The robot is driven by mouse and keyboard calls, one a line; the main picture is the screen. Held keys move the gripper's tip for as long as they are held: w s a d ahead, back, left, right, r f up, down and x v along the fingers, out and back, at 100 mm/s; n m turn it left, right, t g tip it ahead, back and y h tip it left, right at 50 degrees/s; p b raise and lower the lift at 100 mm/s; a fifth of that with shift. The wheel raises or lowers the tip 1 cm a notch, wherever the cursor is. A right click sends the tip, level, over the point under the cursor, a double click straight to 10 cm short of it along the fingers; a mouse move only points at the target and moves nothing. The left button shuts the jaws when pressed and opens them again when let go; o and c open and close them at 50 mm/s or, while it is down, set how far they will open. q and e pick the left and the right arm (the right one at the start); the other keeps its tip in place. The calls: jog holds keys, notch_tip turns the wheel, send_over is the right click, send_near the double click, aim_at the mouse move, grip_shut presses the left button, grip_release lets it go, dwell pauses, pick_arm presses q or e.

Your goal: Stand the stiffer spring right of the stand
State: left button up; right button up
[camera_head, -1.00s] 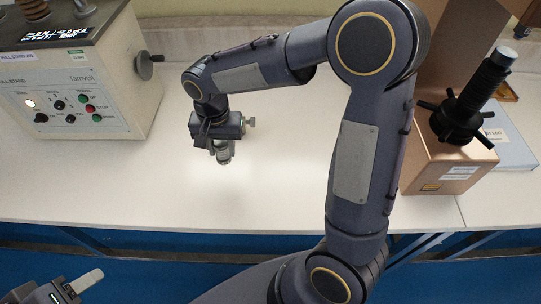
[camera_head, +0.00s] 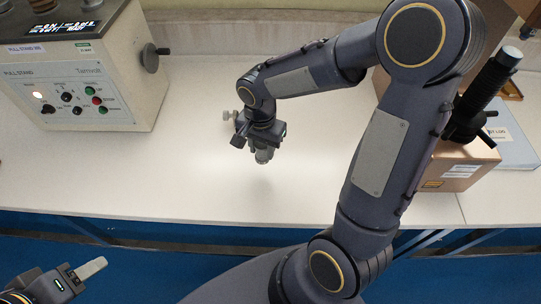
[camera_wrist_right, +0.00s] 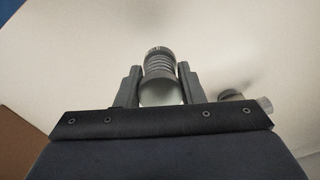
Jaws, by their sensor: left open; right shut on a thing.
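My right gripper (camera_head: 262,150) is shut on a grey metal coil spring (camera_head: 263,155), held with its free end downward, apparently above the white bench. In the right wrist view the spring (camera_wrist_right: 158,65) is between the two fingers, its coils and end cap showing. The cream pull stand (camera_head: 95,85) is at the left, with buttons on its front and a side knob (camera_head: 151,57). The right gripper is to the right of it. My left gripper (camera_head: 55,284) is open and empty at the lower left, partly out of frame. Whether the held spring is the stiffer one cannot be told.
A cardboard box (camera_head: 455,172) and a black post-like device (camera_head: 485,95) are at the right, beside a pale blue flat box (camera_head: 515,145). The white bench (camera_head: 200,150) is clear between the stand and the right gripper. Its front edge runs below.

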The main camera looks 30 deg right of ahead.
jog(key=shift+s+d+f, duration=0.2)
jog(key=shift+d+f, duration=0.7)
jog(key=shift+f, duration=0.2)
jog(key=shift+d+f, duration=0.15)
jog(key=shift+f, duration=0.75)
jog(key=shift+d+f, duration=0.1)
jog(key=shift+f, duration=0.8)
jog(key=shift+f, duration=0.2)
jog(key=o, duration=1)
jog(key=shift+o, duration=0.2)
jog(key=shift+r, duration=0.1)
